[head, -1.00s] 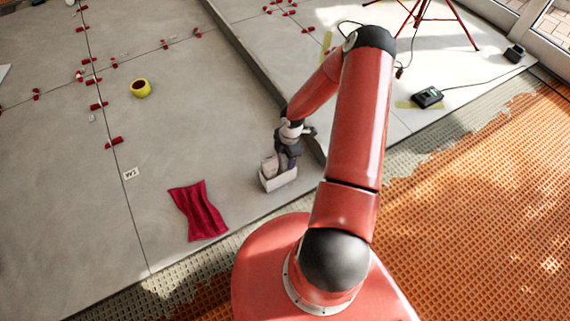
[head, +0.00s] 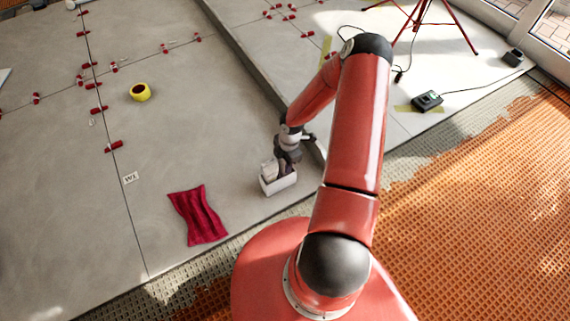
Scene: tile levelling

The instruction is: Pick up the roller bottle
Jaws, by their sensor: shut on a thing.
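A small white box (head: 279,186) stands on the grey tiled floor, left of my arm. My gripper (head: 288,163) is over the box, fingers pointing down into it. It is shut on a small dark purplish thing in the box's right part, apparently the roller bottle (head: 287,170). The fingers hide much of it, and its shape and label are too small to make out. A pale item (head: 268,170) stands in the left part of the box.
A crimson cloth (head: 198,215) lies left of the box, with a yellow tape roll (head: 140,92) farther off. A raised tile edge (head: 252,82) runs behind the gripper. Several red levelling clips line the joints. A charger (head: 427,101) and red tripod (head: 420,18) stand at upper right.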

